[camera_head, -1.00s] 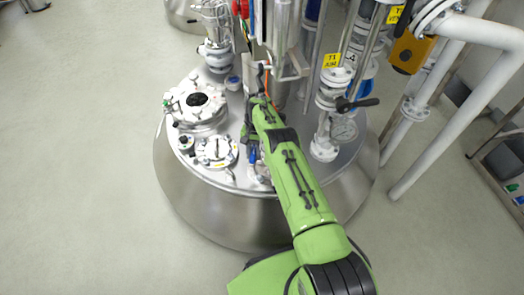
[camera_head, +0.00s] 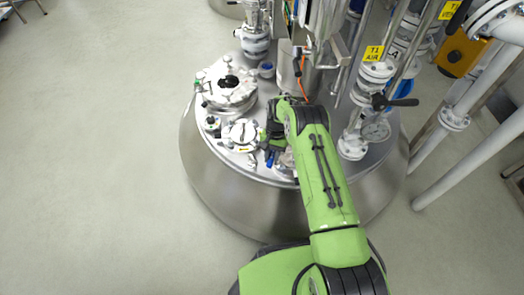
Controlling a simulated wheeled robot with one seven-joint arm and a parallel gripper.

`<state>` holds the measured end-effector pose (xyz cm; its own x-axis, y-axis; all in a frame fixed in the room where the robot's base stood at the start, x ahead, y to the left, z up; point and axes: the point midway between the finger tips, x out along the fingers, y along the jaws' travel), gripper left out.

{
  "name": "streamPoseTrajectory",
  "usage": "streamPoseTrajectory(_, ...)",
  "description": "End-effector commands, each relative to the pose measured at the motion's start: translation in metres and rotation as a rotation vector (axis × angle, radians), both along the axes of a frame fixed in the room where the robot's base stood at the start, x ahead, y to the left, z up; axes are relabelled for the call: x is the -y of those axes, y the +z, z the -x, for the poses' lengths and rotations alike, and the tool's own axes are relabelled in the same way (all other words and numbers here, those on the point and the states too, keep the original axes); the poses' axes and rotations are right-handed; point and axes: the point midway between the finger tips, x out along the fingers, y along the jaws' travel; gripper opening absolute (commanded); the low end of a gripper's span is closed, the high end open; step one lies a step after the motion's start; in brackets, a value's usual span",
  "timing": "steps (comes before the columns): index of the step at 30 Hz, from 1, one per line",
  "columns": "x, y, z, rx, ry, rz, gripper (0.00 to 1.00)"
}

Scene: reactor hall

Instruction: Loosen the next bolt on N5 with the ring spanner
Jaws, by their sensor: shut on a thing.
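My gripper (camera_head: 268,138), at the end of my green arm, is small and dark in the camera_head view. It is at the right edge of a small round white flanged cover with bolts (camera_head: 241,133) on the vessel top. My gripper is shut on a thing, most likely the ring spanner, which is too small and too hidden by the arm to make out. I cannot tell whether the spanner touches a bolt. No N5 label is readable, so I cannot confirm which nozzle this cover belongs to.
A larger clamped manway (camera_head: 229,84) stands behind the small cover on the steel vessel (camera_head: 215,185). A valve with a black handle (camera_head: 390,102) and vertical pipes rise right of my arm. A white pipe (camera_head: 470,165) runs at far right. The floor at left is clear.

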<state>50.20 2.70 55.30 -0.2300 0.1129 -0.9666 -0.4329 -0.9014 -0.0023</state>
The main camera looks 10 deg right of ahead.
Motion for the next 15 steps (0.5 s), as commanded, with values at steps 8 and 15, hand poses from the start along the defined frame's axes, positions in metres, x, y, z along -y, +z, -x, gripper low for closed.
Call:
streamPoseTrajectory(8,0.055,0.002,0.010,0.005,0.460,0.004,0.00)
streamPoseTrajectory(15,0.101,0.002,-0.002,0.007,0.861,0.006,0.00)
